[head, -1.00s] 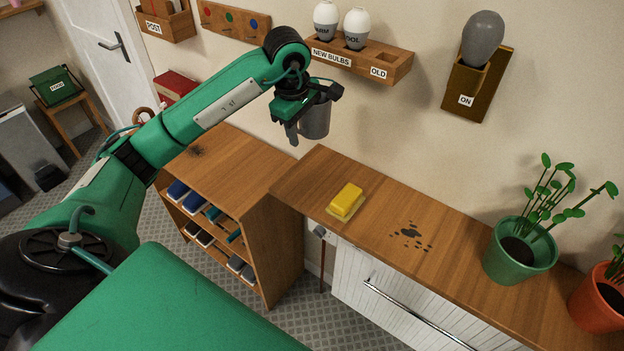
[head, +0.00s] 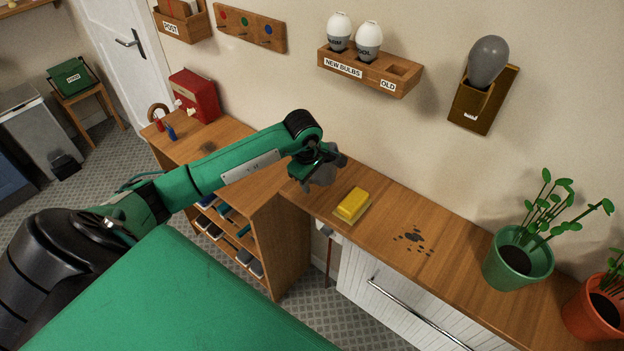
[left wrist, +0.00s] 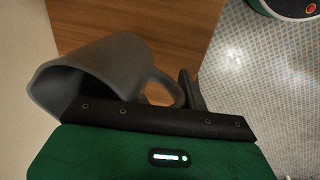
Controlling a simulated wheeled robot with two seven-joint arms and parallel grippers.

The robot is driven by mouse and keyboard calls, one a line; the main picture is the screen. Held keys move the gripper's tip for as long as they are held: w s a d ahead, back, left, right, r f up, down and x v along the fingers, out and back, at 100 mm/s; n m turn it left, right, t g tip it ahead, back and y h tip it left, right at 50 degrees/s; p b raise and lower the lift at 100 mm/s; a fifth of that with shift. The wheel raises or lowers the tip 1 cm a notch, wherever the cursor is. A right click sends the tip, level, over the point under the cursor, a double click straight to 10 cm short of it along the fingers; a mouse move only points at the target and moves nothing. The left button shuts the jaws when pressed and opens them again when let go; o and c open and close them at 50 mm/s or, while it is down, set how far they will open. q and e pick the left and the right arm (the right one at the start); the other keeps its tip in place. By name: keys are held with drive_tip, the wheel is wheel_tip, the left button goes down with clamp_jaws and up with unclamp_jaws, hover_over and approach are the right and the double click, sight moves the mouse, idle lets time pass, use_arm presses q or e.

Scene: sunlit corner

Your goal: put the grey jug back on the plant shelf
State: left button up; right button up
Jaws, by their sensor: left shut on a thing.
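The grey jug (head: 324,177) is in my left gripper (head: 314,172), partly hidden behind it in the head view. In the left wrist view the jug (left wrist: 98,75) shows its wide open mouth to the left and its handle toward the dark finger. My left gripper (left wrist: 185,92) is shut on the jug. The jug appears at the left end of the wooden plant shelf (head: 455,268); I cannot tell whether it touches the wood. My right gripper is not in view.
A yellow sponge (head: 352,205) lies just right of the jug. A dark stain (head: 414,240) marks the shelf. A green plant pot (head: 518,262) and an orange pot (head: 592,312) stand at the right. The bulb rack (head: 372,72) is on the wall above.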

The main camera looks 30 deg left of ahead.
use_arm(q)
drive_tip(key=shift+f, duration=0.75)
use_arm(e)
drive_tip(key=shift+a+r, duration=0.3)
use_arm(q)
drive_tip(key=shift+f, duration=0.1)
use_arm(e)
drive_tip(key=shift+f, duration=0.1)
use_arm(q)
drive_tip(key=shift+f, duration=0.1)
drive_tip(key=o, duration=1.4)
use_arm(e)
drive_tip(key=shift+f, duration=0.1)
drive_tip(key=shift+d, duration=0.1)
